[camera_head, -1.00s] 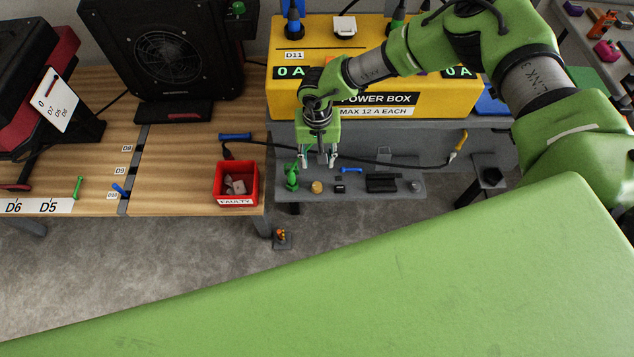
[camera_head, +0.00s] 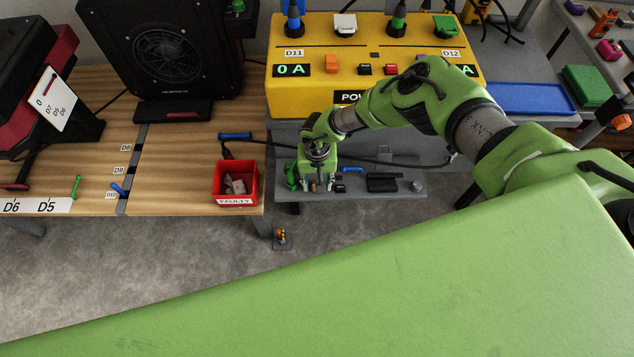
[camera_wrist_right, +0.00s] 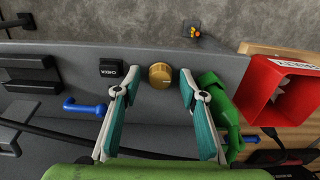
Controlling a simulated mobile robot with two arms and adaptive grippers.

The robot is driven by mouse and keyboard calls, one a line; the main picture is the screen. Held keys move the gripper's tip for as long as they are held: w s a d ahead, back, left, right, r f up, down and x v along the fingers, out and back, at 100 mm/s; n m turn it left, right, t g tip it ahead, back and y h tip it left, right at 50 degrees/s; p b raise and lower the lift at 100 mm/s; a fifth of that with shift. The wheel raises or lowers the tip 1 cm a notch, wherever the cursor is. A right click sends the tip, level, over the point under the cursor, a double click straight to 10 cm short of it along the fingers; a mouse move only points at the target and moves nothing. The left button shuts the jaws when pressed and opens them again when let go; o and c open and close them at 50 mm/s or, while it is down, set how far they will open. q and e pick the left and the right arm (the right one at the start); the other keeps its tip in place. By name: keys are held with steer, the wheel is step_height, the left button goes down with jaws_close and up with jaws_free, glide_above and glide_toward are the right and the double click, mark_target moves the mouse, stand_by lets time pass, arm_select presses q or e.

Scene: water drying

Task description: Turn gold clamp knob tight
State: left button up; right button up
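The gold clamp knob (camera_wrist_right: 160,75) sits on the front part of the grey shelf, round with a ridged rim. In the right wrist view my right gripper (camera_wrist_right: 152,80) is open, with one finger on each side of the knob. A gap shows between the knob and both fingertips. In the head view my right gripper (camera_head: 317,186) is low over the shelf and hides most of the knob. A green clamp (camera_wrist_right: 218,105) stands close beside the finger at picture right in the wrist view. My left gripper is not in view.
A black button marked CHECK (camera_wrist_right: 110,68) and a blue handle (camera_wrist_right: 85,107) lie on one side of the knob. The red FAULTY bin (camera_head: 236,184) stands on the wooden bench. The yellow power box (camera_head: 370,60) stands behind my right arm.

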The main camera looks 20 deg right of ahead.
jaws_close()
steer(key=shift+m, duration=0.3)
